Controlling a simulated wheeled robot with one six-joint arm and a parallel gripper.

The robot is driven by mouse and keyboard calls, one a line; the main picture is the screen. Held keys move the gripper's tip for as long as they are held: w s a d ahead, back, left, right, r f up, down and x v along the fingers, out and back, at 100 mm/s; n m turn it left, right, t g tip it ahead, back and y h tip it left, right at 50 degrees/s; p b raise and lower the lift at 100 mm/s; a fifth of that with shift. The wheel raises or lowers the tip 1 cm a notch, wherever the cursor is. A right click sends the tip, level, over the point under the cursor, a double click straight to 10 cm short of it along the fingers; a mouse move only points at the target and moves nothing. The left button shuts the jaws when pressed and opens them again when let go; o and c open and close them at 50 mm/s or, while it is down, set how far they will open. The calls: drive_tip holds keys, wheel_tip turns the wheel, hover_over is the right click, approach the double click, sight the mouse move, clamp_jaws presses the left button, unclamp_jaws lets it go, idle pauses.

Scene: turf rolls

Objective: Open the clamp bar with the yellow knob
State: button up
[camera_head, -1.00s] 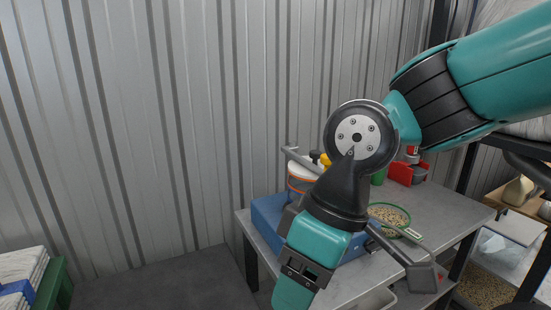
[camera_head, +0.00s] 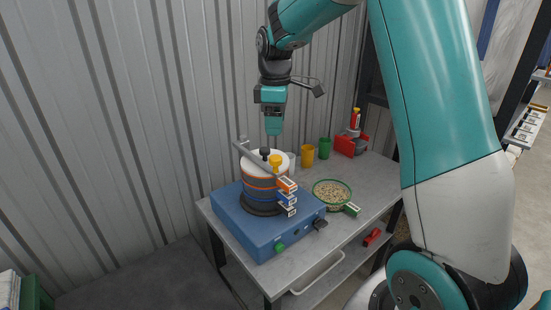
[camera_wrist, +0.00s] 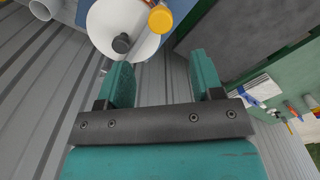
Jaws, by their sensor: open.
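A stack of round sieves (camera_head: 258,188) with orange and blue bands stands upright on the blue shaker base (camera_head: 233,222). A grey clamp bar (camera_head: 247,150) lies across the white lid (camera_head: 253,163). A yellow knob (camera_head: 276,160) stands at the lid's right, and a black knob (camera_head: 265,152) is beside it. The yellow knob (camera_wrist: 161,19) and the black knob (camera_wrist: 121,43) also show at the top of the wrist view. My gripper (camera_head: 274,130) hangs fingers down above the lid, apart from both knobs. In the wrist view its two fingers (camera_wrist: 164,76) are spread, with nothing between them.
A green-rimmed sieve of grain (camera_head: 331,192) sits right of the base. Orange (camera_head: 307,155) and green (camera_head: 325,148) cups and a red holder (camera_head: 346,145) stand behind it. A corrugated wall (camera_head: 150,120) is close behind. The grey tabletop (camera_head: 368,186) is clear at the right.

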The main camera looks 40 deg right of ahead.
sight(275, 157)
wheel_tip(275, 157, down, 12)
drive_tip(key=p, duration=0.2)
drive_tip(key=shift+p, duration=0.4)
drive_tip(key=shift+c, duration=0.3)
clamp_jaws()
